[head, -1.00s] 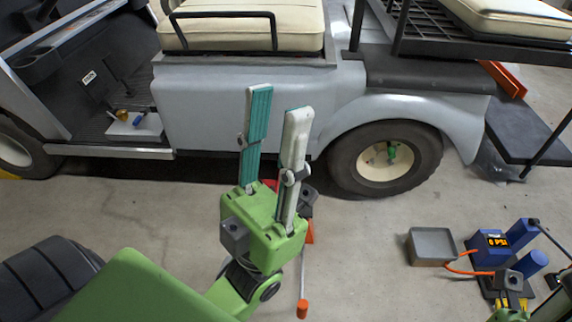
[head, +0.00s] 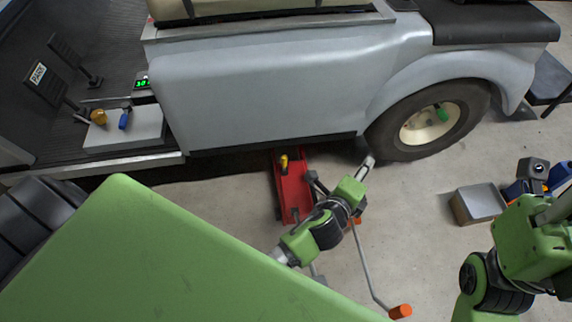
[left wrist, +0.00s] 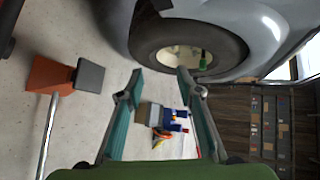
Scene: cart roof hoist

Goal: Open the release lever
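A red floor jack (head: 293,190) lies partly under the cart's side, with a small yellow part (head: 284,162) on top. A long grey bar (head: 366,262) with an orange grip (head: 400,311) runs from near it toward the front. I cannot tell for sure which part is the release lever. My left gripper (head: 367,165) is right of the jack, near the rear wheel. In the left wrist view its fingers (left wrist: 161,82) are apart and empty; an orange part (left wrist: 48,75) and a silver bar are left of them. My right gripper (head: 535,225) is at the right edge, its fingers unclear.
The grey cart (head: 260,85) and its rear wheel (head: 430,120) stand just beyond the left gripper. A grey tray (head: 481,202) and blue device (head: 560,176) sit on the floor at right. Floor between jack and tray is mostly clear.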

